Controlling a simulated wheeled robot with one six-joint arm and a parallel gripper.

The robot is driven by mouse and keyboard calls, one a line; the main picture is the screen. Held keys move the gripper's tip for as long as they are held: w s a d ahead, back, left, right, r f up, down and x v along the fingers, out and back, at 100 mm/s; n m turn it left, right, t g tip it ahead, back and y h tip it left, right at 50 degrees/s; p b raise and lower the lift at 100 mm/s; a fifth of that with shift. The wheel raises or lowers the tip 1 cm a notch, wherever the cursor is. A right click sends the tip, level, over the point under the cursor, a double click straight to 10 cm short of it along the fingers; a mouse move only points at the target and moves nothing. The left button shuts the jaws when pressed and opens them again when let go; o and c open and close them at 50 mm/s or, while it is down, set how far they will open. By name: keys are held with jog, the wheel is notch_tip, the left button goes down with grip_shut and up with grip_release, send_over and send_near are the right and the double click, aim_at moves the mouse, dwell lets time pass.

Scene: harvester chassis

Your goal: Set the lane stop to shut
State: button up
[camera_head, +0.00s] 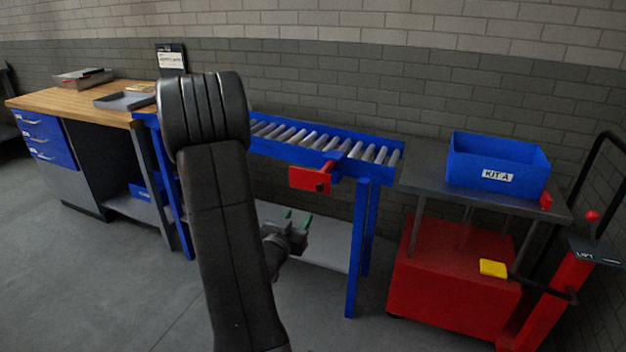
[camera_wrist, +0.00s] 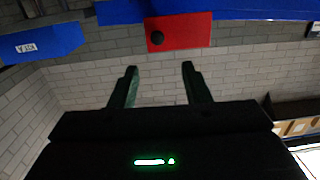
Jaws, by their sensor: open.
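A red plate with a dark round knob, which looks like the lane stop (camera_head: 308,178), is on the front blue rail of the roller conveyor (camera_head: 268,151). The knob (camera_head: 320,188) sits near the plate's lower right corner. In the wrist view the red plate (camera_wrist: 188,32) is at the top, its knob (camera_wrist: 157,38) at its left side. My gripper (camera_head: 297,216) is below and in front of the plate, apart from it. Its two green-tipped fingers are spread and empty, also in the wrist view (camera_wrist: 160,68). I cannot tell the stop's setting.
A blue KIT A bin (camera_head: 498,168) stands on a grey table right of the conveyor. A red lift cart (camera_head: 455,275) with a yellow pad is below it. A wooden workbench (camera_head: 75,97) is at left. My arm hides part of the conveyor's left end.

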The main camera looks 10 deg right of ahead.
aim_at(319, 188)
jog(key=shift+h, duration=0.3)
jog(key=p+x, duration=0.1)
jog(key=x, duration=1.3)
jog(key=shift+w+d, duration=0.1)
jog(key=shift+w, duration=0.15)
